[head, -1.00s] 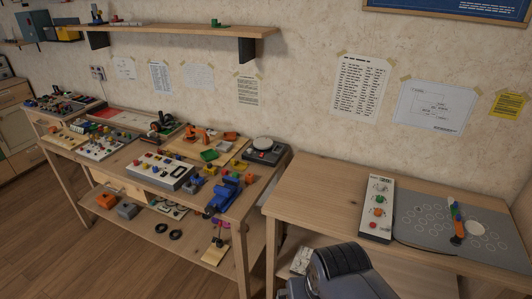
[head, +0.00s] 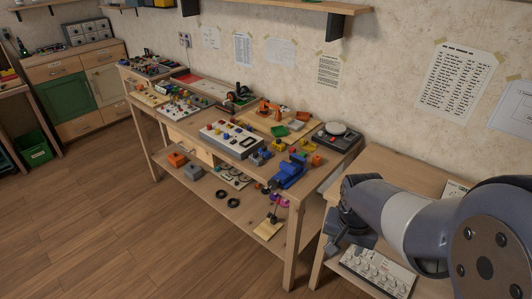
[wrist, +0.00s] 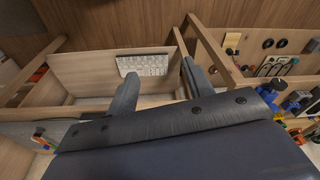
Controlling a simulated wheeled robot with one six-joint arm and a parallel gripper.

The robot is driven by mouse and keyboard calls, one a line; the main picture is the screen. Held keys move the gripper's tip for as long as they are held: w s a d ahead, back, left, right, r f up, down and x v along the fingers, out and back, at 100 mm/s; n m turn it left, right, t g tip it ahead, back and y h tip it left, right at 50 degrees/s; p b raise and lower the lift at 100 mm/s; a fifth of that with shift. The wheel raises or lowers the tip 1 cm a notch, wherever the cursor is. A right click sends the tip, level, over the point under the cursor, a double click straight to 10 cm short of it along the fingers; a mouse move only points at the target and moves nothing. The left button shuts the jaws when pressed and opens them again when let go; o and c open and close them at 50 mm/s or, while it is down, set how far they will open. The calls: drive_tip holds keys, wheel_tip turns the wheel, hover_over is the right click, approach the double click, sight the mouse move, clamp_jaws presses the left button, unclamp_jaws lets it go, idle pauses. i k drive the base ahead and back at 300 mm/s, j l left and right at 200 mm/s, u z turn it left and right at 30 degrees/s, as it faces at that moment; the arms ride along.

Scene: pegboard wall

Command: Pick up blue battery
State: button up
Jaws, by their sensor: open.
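I cannot make out a blue battery for certain in any view; the small parts on the long workbench (head: 215,165) are too small to tell apart. A blue vise-like object (head: 288,172) sits at the bench's near right corner. My gripper (wrist: 160,70) is open and empty in the wrist view, its two dark fingers apart. In the head view my gripper (head: 338,246) hangs low by the front of the right table, right of the workbench and away from its top.
A white device with knobs (head: 376,272) lies on the right table's lower shelf, close to my gripper. The workbench's lower shelf holds an orange block (head: 177,159) and black rings. A wall shelf (head: 290,7) runs above. The wooden floor (head: 120,220) at left is clear.

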sight(263, 151)
drive_tip(key=i+j+z, duration=0.1)
drive_tip(key=i+j, duration=0.2)
drive_tip(key=i+j+z, duration=0.1)
drive_tip(key=i+j, duration=0.15)
drive_tip(key=j, duration=0.15)
drive_tip(key=i+j+z, duration=0.1)
drive_tip(key=i+j, duration=0.15)
drive_tip(key=i+j+z, duration=0.1)
drive_tip(key=i+j, duration=0.15)
drive_tip(key=j, duration=0.25)
drive_tip(key=i+j+z, duration=0.1)
drive_tip(key=i+j, duration=0.15)
drive_tip(key=j, duration=0.15)
drive_tip(key=i+j+z, duration=0.1)
drive_tip(key=j, duration=0.3)
drive_tip(key=i, duration=0.1)
